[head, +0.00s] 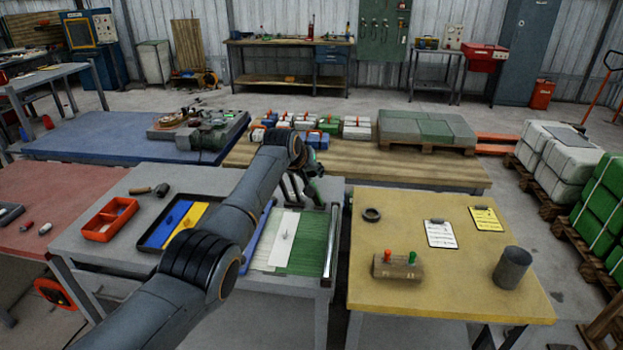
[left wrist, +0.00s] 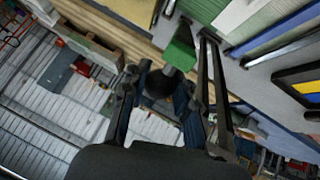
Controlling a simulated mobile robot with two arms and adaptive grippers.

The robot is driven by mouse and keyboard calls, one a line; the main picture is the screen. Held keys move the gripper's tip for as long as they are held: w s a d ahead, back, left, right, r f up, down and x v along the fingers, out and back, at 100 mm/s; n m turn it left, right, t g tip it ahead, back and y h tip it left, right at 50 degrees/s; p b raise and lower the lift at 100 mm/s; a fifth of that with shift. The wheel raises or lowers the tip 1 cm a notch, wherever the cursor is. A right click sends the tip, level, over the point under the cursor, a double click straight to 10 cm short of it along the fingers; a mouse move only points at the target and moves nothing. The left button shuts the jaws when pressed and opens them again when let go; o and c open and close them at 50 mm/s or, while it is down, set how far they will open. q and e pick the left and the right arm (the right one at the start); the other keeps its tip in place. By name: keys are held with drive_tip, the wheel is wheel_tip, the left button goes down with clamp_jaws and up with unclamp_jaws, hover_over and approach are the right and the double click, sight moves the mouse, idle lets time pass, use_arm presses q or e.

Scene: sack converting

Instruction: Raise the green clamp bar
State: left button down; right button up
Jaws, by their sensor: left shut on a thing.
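My left gripper (head: 306,190) reaches over the sheet-covered end of the grey bench, beside a shiny metal roller (head: 331,240). In the left wrist view, a green block (left wrist: 180,50) with a dark round knob (left wrist: 158,85) lies between the fingers of my left gripper (left wrist: 160,95). I take this green piece to be the clamp bar, and the gripper is shut on it. In the head view, my arm and fingers hide most of it. My right gripper is out of view.
A white sheet (head: 283,238) lies on green striped material (head: 307,250) below the gripper. A tray with blue and yellow sheets (head: 181,222) and a red bin (head: 108,219) stand left. A yellow table (head: 450,285) holds clipboards and a dark cylinder (head: 512,268).

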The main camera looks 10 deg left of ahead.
use_arm(q)
drive_tip(key=shift+w+r, duration=0.45)
drive_tip(key=shift+r, duration=0.1)
drive_tip(key=c, duration=1)
unclamp_jaws()
drive_tip(key=shift+f, duration=0.1)
drive_tip(key=shift+s, duration=0.15)
drive_tip(key=shift+v, duration=0.95)
drive_tip(key=v, duration=1)
drive_tip(key=shift+a, duration=0.1)
